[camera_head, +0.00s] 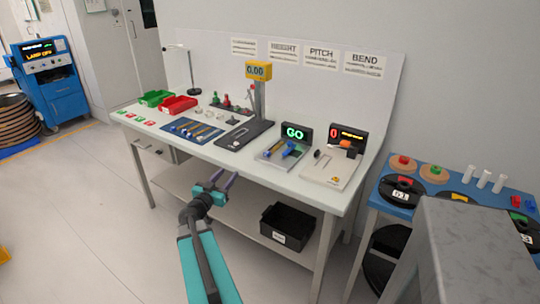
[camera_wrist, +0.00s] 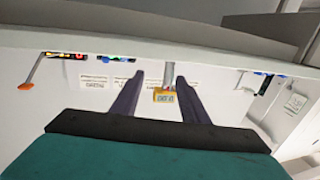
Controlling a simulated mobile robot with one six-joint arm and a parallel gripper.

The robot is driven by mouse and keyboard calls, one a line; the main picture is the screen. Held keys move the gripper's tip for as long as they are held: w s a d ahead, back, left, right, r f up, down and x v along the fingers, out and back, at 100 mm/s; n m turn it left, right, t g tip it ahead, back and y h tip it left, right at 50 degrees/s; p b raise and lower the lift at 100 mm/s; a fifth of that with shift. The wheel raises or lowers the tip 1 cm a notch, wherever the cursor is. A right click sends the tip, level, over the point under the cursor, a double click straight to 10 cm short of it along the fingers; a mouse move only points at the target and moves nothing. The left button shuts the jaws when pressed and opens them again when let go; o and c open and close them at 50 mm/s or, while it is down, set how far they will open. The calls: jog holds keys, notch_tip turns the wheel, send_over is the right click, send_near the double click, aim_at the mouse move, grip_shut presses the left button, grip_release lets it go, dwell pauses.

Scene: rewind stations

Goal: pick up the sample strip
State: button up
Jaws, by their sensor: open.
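Several thin strips lie on a blue mat (camera_head: 172,125) on the white workbench (camera_head: 325,195). They are too small for me to tell which is the sample strip, or whether it is one of these. My gripper (camera_head: 226,174) is in front of the bench's front edge, apart from the mat and everything on the bench. In the wrist view my gripper (camera_wrist: 160,78) has its two dark fingers spread, with nothing held between them. No strip can be made out in the wrist view.
A yellow display (camera_head: 259,70) stands on a post at the bench's middle. The GO station (camera_head: 296,133) and an orange-topped station (camera_head: 331,167) are to its right. Green (camera_head: 156,97) and red bins (camera_head: 178,105) sit at left. A black crate (camera_head: 287,226) is on the lower shelf.

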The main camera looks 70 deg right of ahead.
jog(key=s+g, duration=0.1)
jog(key=s, duration=0.1)
jog(key=s+d+r+m+g, duration=0.1)
jog(key=s, duration=0.1)
jog(key=s+m+g, duration=0.1)
jog(key=s, duration=0.1)
jog(key=shift+s+d+r+g+y, duration=0.25)
jog(key=shift+d+g+y, duration=0.05)
jog(key=shift+d, duration=0.1)
send_near(265, 155)
jog(key=shift+p+x, duration=0.35)
jog(key=shift+x, duration=1.05)
jog(key=shift+r, duration=0.1)
jog(key=shift+p+x, duration=0.5)
jog(key=shift+x, duration=2.1)
jog(key=shift+c, duration=0.2)
grip_shut()
